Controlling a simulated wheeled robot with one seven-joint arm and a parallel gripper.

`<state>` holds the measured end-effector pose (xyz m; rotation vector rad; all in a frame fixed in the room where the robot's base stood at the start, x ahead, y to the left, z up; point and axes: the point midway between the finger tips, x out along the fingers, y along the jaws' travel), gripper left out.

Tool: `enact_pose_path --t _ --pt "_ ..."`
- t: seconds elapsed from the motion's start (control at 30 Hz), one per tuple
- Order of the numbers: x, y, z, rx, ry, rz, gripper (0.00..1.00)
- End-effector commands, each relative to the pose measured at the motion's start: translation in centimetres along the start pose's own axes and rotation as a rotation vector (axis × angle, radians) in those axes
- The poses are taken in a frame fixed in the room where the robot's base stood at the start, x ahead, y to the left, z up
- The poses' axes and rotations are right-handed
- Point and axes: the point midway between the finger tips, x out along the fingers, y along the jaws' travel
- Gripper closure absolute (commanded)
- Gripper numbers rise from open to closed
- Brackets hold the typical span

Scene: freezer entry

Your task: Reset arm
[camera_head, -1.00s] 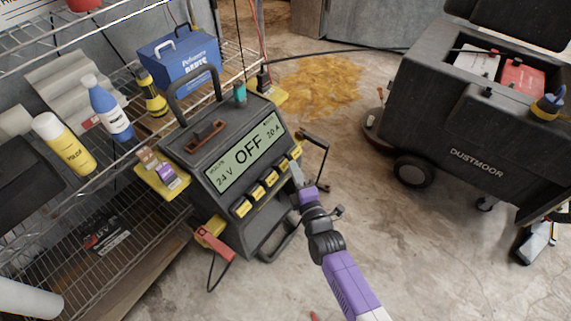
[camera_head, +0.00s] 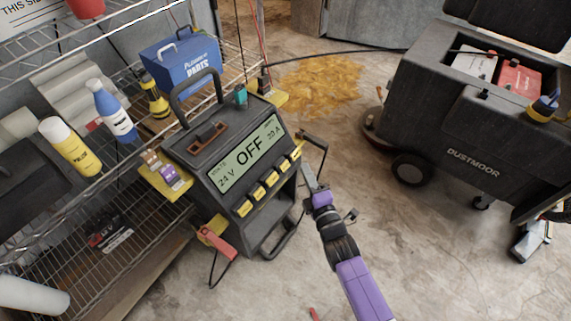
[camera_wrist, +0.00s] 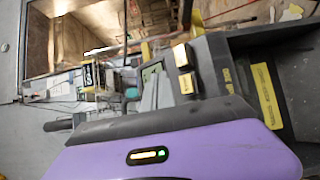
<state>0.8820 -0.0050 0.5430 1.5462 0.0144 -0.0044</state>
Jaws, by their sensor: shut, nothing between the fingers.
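My gripper (camera_head: 311,178) is on the purple arm in the middle of the head view, with its fingers shut and empty. It is just right of the charger (camera_head: 235,165), a dark grey box with a carry handle on top. The gripper appears apart from the charger's row of yellow buttons (camera_head: 270,180). The charger's display (camera_head: 247,153) reads OFF, 24 V and 20 A. In the wrist view my purple wrist housing (camera_wrist: 180,155) fills the bottom, and yellow buttons (camera_wrist: 183,68) show close beyond it, tilted.
A wire shelf (camera_head: 95,225) at left holds bottles, a blue parts box (camera_head: 180,62) and a black case. The Dustmoor machine (camera_head: 470,120) stands at right with its battery bay open. A yellow-brown stain (camera_head: 318,85) marks the floor.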

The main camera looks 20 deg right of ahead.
Motion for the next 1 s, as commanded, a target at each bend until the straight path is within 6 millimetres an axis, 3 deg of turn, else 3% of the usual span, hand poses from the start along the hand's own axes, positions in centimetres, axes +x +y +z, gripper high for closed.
enact_pose_path --t 0.77,0.9,1.0 --pt "0.0 -0.1 0.0 0.013 0.0 0.0 1.0" --pt "0.0 -0.1 0.0 0.112 -0.001 -0.004 1.0" --pt "0.5 1.8 0.1 0.242 -0.001 0.026 1.0"
